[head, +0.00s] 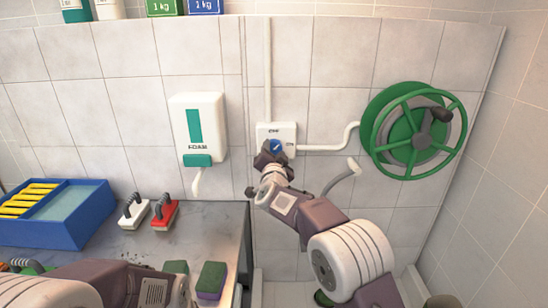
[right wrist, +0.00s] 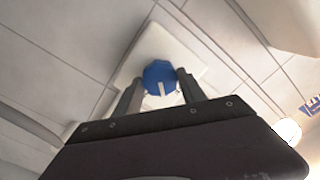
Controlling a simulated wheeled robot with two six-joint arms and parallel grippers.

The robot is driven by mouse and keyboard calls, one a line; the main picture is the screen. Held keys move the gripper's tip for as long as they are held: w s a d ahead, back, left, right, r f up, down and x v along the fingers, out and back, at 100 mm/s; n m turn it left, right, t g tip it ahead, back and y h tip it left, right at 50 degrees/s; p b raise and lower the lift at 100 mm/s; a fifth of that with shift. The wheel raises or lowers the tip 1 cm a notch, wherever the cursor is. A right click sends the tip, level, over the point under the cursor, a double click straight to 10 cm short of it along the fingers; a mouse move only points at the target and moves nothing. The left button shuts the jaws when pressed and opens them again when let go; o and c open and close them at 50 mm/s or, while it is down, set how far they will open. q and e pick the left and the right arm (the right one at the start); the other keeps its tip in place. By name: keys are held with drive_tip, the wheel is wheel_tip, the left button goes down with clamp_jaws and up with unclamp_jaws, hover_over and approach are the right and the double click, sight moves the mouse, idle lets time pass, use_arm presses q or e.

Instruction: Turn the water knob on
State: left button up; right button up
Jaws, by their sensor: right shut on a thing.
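The water knob (head: 276,146) is blue with a white mark. It sits on a white wall plate (head: 288,131) with lettering above it and to its right. My right gripper (head: 270,157) is at the knob, and its jaws are shut on it. In the right wrist view the knob (right wrist: 160,77) lies between the two dark fingers (right wrist: 158,90), with its white mark pointing toward the gripper's body. My left arm shows at the bottom left of the head view, but its fingertips are not clearly in view.
A green hose reel (head: 416,134) hangs to the right, joined to the plate by a white pipe. A foam dispenser (head: 199,124) hangs to the left. A blue tray (head: 94,226), brushes (head: 165,212) and a sponge (head: 211,280) are on the grey counter (head: 226,223).

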drive_tip(key=m+b, duration=0.3)
drive_tip(key=m, duration=0.2)
drive_tip(key=shift+f, duration=0.15)
drive_tip(key=shift+m+b, duration=0.85)
drive_tip(key=shift+m, duration=1.55)
drive_tip(key=o, duration=1.4)
drive_tip(key=shift+s, duration=0.1)
drive_tip(key=s+b, duration=0.2)
drive_tip(key=s, duration=0.6)
drive_tip(key=shift+s+b, duration=0.35)
drive_tip(key=shift+s, duration=0.05)
